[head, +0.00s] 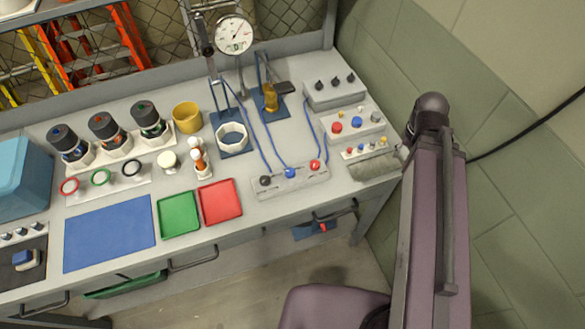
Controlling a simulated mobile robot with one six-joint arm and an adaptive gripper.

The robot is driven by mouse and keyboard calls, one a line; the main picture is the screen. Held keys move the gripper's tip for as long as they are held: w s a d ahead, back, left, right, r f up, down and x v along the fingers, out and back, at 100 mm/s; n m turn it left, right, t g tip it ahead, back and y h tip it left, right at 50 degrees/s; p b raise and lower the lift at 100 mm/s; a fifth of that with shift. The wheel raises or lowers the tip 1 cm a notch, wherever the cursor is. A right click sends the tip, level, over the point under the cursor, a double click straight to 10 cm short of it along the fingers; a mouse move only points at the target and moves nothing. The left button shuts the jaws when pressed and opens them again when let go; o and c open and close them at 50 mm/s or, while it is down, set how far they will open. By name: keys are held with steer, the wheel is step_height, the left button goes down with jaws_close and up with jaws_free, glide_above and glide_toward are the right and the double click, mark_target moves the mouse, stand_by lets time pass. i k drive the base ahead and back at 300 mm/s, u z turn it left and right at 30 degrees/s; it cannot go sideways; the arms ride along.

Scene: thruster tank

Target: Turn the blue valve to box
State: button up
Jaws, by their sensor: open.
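The blue valve (291,173) is a small blue knob in the middle of a pale valve block (275,187) near the front edge of the bench. A black knob (265,181) sits to its left and a red knob (315,165) to its right. Thin blue hoses run from the block towards the back. The knob's pointing direction and any labels are too small to read. A grey box (334,93) with several black knobs stands behind and to the right. My arm rises at the right, apart from the block; my gripper's fingers cannot be made out.
A white-faced gauge (234,35) on a stand, an amber part (270,97) and a white ring (231,136) stand behind the block. A red tray (220,202) and green tray (178,214) lie left of it. A knobbed panel (357,124) is at right. A wall stands behind my arm.

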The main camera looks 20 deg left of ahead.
mark_target(290, 173)
steer(key=z, duration=0.1)
steer(key=k, duration=1.8)
steer(key=u, duration=0.55)
steer(key=i, duration=1)
steer(key=u, duration=0.1)
